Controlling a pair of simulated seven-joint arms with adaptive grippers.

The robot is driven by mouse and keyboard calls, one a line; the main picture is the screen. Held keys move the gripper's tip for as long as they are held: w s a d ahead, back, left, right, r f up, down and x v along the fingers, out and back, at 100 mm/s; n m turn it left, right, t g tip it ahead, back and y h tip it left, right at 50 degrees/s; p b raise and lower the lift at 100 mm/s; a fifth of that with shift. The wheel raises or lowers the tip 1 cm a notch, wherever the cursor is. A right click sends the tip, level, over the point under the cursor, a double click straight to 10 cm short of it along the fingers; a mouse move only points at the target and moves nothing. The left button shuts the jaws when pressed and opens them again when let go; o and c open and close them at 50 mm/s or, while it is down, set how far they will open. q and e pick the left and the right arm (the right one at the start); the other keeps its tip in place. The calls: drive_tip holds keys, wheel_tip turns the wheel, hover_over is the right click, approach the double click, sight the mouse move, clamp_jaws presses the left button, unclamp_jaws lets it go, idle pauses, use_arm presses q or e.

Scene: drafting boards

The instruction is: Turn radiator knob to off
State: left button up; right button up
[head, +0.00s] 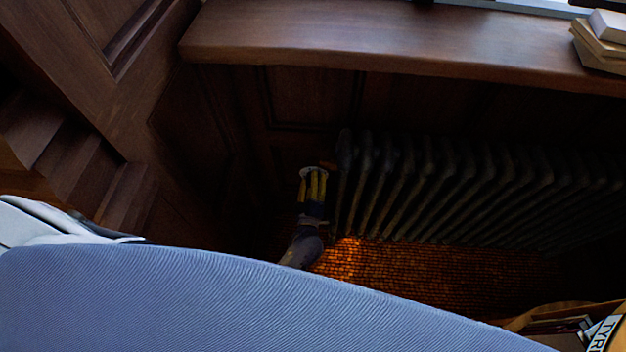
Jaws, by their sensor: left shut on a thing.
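A dark cast-iron radiator (440,185) stands under the wooden sill. At its left end is a small pale round knob (313,171), partly covered by my gripper. My left gripper (313,182), dark with yellow fingers, reaches up from below and is shut on the knob. The knob's markings and setting are too small and dark to read. My right gripper is not in view.
A wooden sill (400,40) overhangs the radiator, with books (604,40) at its right end. A blue ribbed surface (200,300) fills the lower left foreground. Wood panelling (180,130) closes in the left side. A box of papers (565,325) is at lower right.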

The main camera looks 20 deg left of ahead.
use_arm(q)
drive_tip(key=shift+a, duration=0.2)
idle(0.3)
drive_tip(key=o, duration=1.3)
drive_tip(key=shift+d, duration=0.1)
drive_tip(key=s+d, duration=0.2)
drive_tip(key=s, duration=0.9)
drive_tip(key=shift+s+d, duration=0.2)
drive_tip(key=shift+s, duration=0.2)
